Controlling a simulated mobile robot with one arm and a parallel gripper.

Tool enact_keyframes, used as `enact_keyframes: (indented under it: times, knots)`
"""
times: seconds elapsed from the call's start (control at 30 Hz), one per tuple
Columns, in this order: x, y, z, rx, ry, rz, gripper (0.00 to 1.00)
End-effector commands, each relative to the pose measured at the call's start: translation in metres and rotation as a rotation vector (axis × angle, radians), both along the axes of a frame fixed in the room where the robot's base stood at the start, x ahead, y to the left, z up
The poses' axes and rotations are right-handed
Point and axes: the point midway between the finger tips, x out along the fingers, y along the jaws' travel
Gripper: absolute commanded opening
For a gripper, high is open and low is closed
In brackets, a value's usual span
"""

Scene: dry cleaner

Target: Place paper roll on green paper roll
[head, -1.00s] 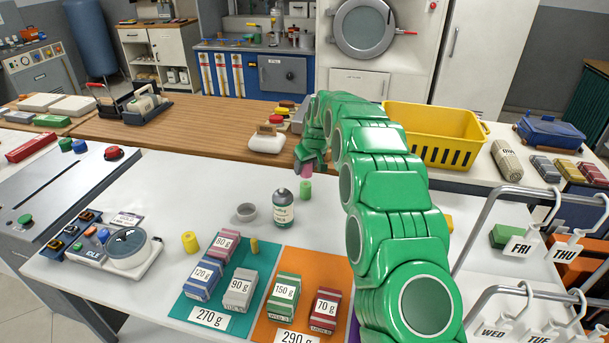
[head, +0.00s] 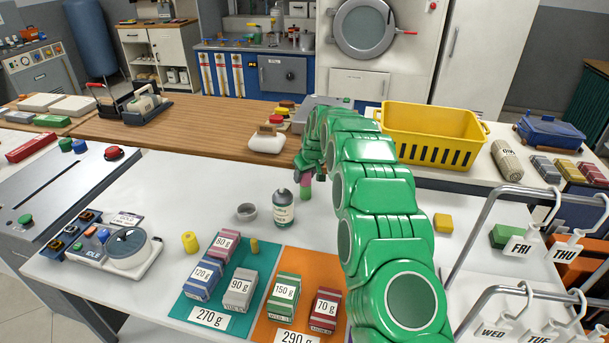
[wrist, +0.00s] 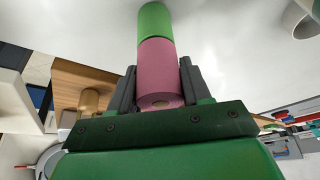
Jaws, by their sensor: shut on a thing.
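The pink paper roll (wrist: 160,68) is upright between the two fingers of my gripper (wrist: 158,75) in the wrist view. The green paper roll (wrist: 156,20) is in line with its far end, and I see no gap between them. In the head view my gripper (head: 308,166) points down over the white table, and the green roll (head: 306,193) stands on the table directly below it. My fingers and arm hide much of the pink roll there. I cannot tell whether its weight rests on the green roll.
A labelled bottle (head: 283,209) and a grey ring-shaped dish (head: 246,211) stand just left of the rolls. A yellow block (head: 443,223) lies to the right. Weight blocks sit on a teal mat (head: 205,312) and an orange mat (head: 268,325) in front. A yellow basket (head: 432,148) stands behind.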

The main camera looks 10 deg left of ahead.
Motion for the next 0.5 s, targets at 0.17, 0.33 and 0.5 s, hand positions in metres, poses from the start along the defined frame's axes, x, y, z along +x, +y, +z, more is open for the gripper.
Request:
enact_keyframes:
  times: [0.17,0.33,0.5]
  knots:
    - [-0.0002,-0.0002,-0.002,-0.001,0.001,0.0,0.62]
    - [-0.0002,-0.0001,-0.002,-0.001,0.001,0.0,0.73]
    - [-0.0003,-0.0001,-0.002,-0.001,0.001,0.0,0.73]
